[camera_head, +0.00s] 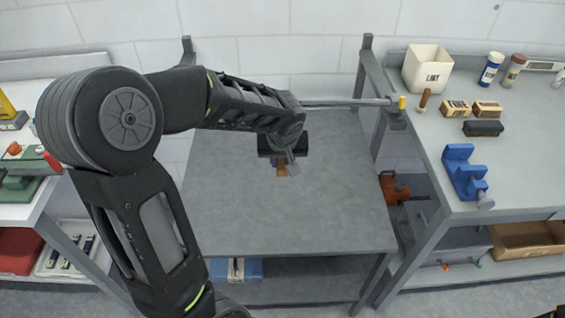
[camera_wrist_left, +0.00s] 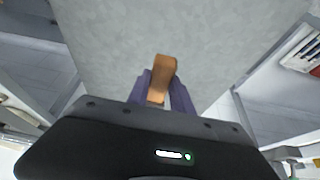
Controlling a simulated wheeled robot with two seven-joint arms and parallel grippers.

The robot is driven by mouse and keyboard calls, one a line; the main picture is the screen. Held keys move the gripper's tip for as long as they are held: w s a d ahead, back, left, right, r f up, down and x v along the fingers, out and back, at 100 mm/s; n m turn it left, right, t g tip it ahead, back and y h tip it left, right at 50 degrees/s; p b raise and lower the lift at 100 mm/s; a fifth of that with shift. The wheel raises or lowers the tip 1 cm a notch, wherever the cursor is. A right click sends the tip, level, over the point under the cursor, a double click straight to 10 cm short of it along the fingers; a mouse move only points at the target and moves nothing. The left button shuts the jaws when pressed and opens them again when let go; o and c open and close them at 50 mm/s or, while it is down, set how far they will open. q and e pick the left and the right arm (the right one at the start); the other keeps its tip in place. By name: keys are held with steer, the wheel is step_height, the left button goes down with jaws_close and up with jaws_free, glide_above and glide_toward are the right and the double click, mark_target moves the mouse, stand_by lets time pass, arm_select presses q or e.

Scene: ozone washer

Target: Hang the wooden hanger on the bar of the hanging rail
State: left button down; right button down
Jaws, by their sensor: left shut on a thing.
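My left gripper (camera_head: 290,164) hangs over the middle of the grey table and is shut on a small brown wooden piece, the visible part of the wooden hanger (camera_head: 280,161). In the left wrist view the hanger (camera_wrist_left: 165,66) shows end-on as a brown block between the two purple-grey fingers (camera_wrist_left: 161,97); its full shape and hook cannot be made out. The bar of the hanging rail (camera_head: 345,102) runs across behind the gripper, its right end by a yellow tip. My forearm hides the left part of the bar.
The grey table (camera_head: 290,220) below is bare. A rail post (camera_head: 365,65) stands at its back right. The right bench holds a white box (camera_head: 426,70), bottles, small blocks and a blue tool (camera_head: 463,172). A blue box (camera_head: 235,269) lies on the shelf beneath.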

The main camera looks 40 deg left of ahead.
arm_select(q)
steer(key=shift+w+a+r+p, duration=0.15)
steer(key=shift+w+a+p, duration=0.65)
steer(key=shift+w, duration=0.1)
steer(key=shift+w+f+b, duration=0.2)
steer(key=shift+f+b, duration=0.65)
steer(key=shift+f, duration=0.05)
steer(key=shift+f+b, duration=0.7)
steer(key=shift+b, duration=0.15)
steer(key=c, duration=1.1)
jaws_free()
steer(key=shift+o, duration=0.2)
steer(key=b+v, duration=0.1)
steer(key=v, duration=0.6)
steer(key=shift+s+r, duration=0.2)
steer(key=shift+r, duration=0.15)
